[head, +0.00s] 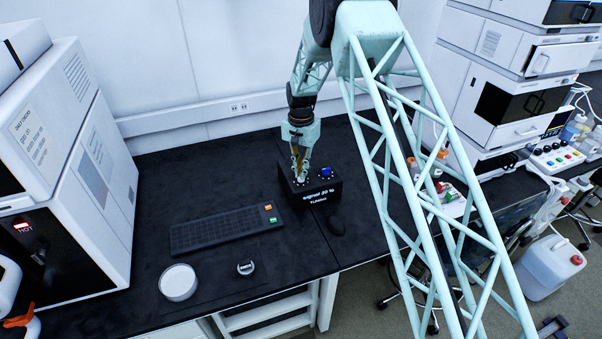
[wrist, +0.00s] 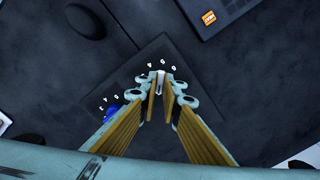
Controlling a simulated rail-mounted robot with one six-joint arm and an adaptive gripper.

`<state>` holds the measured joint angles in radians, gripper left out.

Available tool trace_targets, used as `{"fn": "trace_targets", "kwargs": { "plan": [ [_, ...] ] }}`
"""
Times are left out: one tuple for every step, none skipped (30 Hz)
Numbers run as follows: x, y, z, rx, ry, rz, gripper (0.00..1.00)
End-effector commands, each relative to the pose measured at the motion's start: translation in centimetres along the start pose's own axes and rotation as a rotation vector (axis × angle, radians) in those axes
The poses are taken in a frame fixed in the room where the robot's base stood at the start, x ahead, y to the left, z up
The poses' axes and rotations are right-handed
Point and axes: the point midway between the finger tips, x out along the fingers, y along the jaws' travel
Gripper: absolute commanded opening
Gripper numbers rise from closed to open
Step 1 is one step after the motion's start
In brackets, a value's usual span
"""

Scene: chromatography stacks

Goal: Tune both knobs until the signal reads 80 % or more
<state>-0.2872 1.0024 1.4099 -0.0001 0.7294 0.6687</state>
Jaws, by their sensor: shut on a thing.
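The black tuner box (head: 322,190) stands on the dark bench. Its front carries white lettering with "signal" and a percent figure that looks like 20, too small to be sure. The blue knob (head: 326,172) on its top right is free; it also shows in the wrist view (wrist: 111,114), partly hidden by my gripper. My gripper (head: 300,177) points down over the box's top left and is shut on the other knob. In the wrist view a pale strip of that knob (wrist: 159,80) shows between the fingertips, with white dial marks around it; the rest is hidden.
A dark keyboard (head: 222,231) with orange and green keys lies left of the box. A white round container (head: 178,282) and a small ring-like item (head: 246,267) stand near the bench's front. White instruments (head: 70,170) flank the left.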

Motion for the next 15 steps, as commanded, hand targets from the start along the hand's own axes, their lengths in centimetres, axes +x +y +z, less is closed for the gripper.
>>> {"fn": "trace_targets", "kwargs": {
  "plan": [
    [-0.01,0.01,0.01,-0.001,0.000,0.000,0.00],
    [-0.01,0.01,0.01,-0.001,0.000,0.000,0.00],
    [-0.01,0.01,0.01,-0.001,0.000,0.000,0.00],
    [-0.01,0.01,0.01,-0.001,0.000,0.000,0.00],
    [-0.02,0.01,0.01,-0.001,0.000,0.000,0.00],
    [-0.02,0.01,0.01,-0.001,0.000,0.000,0.00],
    [-0.02,0.01,0.01,-0.001,0.000,0.000,0.00],
    [-0.02,0.01,0.01,-0.001,0.000,0.000,0.00],
    [-0.02,0.00,0.01,-0.001,0.000,0.000,0.00],
    [-0.02,0.00,0.01,0.000,0.000,0.000,0.09],
    [-0.02,0.00,0.01,0.000,0.000,0.000,0.12],
    [-0.02,0.00,0.01,0.000,0.000,0.000,0.16],
    [-0.02,0.00,0.00,0.000,0.000,0.000,0.18],
    [-0.02,0.00,0.00,0.000,0.000,0.000,0.20],
    [-0.01,0.00,0.00,0.000,0.000,0.000,0.20]
  ]
}}
